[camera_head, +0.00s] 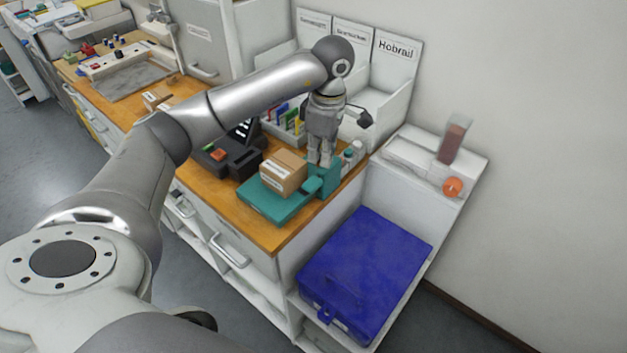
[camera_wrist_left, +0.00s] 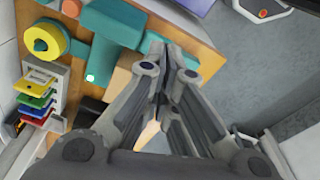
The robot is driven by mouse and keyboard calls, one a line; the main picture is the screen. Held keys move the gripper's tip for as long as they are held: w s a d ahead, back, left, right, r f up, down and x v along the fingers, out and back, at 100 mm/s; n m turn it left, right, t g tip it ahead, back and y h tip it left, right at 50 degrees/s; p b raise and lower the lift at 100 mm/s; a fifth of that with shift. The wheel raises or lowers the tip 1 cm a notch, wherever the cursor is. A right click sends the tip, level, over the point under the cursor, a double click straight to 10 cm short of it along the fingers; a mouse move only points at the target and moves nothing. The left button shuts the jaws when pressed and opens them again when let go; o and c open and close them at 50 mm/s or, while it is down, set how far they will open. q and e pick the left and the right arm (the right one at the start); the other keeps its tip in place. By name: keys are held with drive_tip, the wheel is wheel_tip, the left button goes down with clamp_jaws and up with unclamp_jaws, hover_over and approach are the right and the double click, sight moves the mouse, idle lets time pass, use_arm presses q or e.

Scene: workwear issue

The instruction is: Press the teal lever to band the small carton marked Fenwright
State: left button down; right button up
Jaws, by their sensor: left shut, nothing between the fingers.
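The small carton (camera_head: 283,172), brown with a white label too small to read, sits on the teal banding machine (camera_head: 262,204). The teal lever (camera_head: 313,185) sticks out at the machine's right side, beside the carton. My left gripper (camera_head: 321,162) is shut and empty, pointing down just above and behind the lever; I cannot tell whether it touches. In the left wrist view, the shut fingers (camera_wrist_left: 165,62) partly hide the carton (camera_wrist_left: 122,74), with a teal bar (camera_wrist_left: 112,24) and a yellow roll (camera_wrist_left: 45,40) to their left. My right gripper is not in view.
A blue lidded box (camera_head: 365,270) stands on the lower shelf at the right. A black device (camera_head: 228,157) is left of the carton. White bins marked Hobnail (camera_head: 396,50) stand behind. An orange knob (camera_head: 452,187) is on the right ledge. The wooden counter's front edge (camera_head: 240,228) is clear.

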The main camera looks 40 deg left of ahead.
sight(314, 183)
use_arm(q)
drive_tip(key=shift+a+r, duration=0.15)
drive_tip(key=shift+a, duration=0.15)
drive_tip(key=shift+s+a+f+b, duration=0.15)
drive_tip(key=shift+f+b, duration=0.95)
drive_tip(key=shift+f, duration=0.65)
drive_tip(key=shift+w+a+f+b, duration=0.15)
drive_tip(key=shift+f+b, duration=0.95)
drive_tip(key=shift+f, duration=0.65)
drive_tip(key=shift+s, duration=0.15)
